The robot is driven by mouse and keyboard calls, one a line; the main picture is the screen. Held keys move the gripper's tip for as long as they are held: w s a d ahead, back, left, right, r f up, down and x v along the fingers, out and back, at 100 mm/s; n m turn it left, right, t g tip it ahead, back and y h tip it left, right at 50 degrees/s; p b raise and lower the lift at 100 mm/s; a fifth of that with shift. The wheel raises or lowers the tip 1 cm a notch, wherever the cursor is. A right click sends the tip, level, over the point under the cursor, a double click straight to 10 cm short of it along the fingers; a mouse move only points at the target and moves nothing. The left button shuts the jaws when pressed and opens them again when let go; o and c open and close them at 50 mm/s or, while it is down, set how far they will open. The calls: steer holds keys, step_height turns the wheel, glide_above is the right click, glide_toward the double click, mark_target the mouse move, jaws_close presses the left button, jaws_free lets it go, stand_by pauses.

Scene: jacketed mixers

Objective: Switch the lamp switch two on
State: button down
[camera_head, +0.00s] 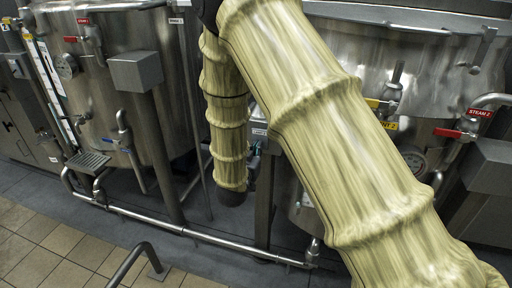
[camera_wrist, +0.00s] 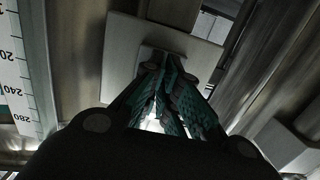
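In the wrist view a pale square plate (camera_wrist: 205,52) lies straight ahead, with a smaller raised grey piece partly covered by my fingertips. It looks like the lamp switch, but its number and its on or off position cannot be read. My gripper (camera_wrist: 165,72) has dark fingers with teal pads. The fingers converge and look shut with nothing between them, their tips in front of or against the raised piece; contact cannot be told. In the head view a bit of teal on my gripper (camera_head: 256,149) shows beside a small white label (camera_head: 260,132), mostly hidden by my arm.
Steel vessels stand at left (camera_head: 110,80) and right (camera_head: 420,70), with red-handled steam valves. A grey post (camera_head: 155,150) and a low pipe rail (camera_head: 190,233) run before them. In the wrist view a numbered scale (camera_wrist: 18,75) stands at left.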

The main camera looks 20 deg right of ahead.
step_height(320, 180, up, 3)
steer(key=g+y+p, duration=0.2)
steer(key=g+p, duration=0.1)
steer(key=p, duration=0.6)
steer(key=g+y+p, duration=0.2)
steer(key=g+p, duration=0.1)
steer(key=p, duration=0.6)
steer(key=shift+w+d+g+y, duration=0.15)
steer(key=shift+g+y, duration=0.25)
steer(key=shift+f+g+p, duration=0.2)
steer(key=shift+g+p, duration=0.2)
steer(key=shift+p, duration=0.45)
steer(key=c, duration=1.6)
jaws_free()
steer(key=shift+w, duration=0.1)
steer(key=shift+r, duration=0.1)
steer(key=v, duration=1.1)
steer(key=shift+s+r, duration=0.25)
steer(key=shift+r, duration=0.15)
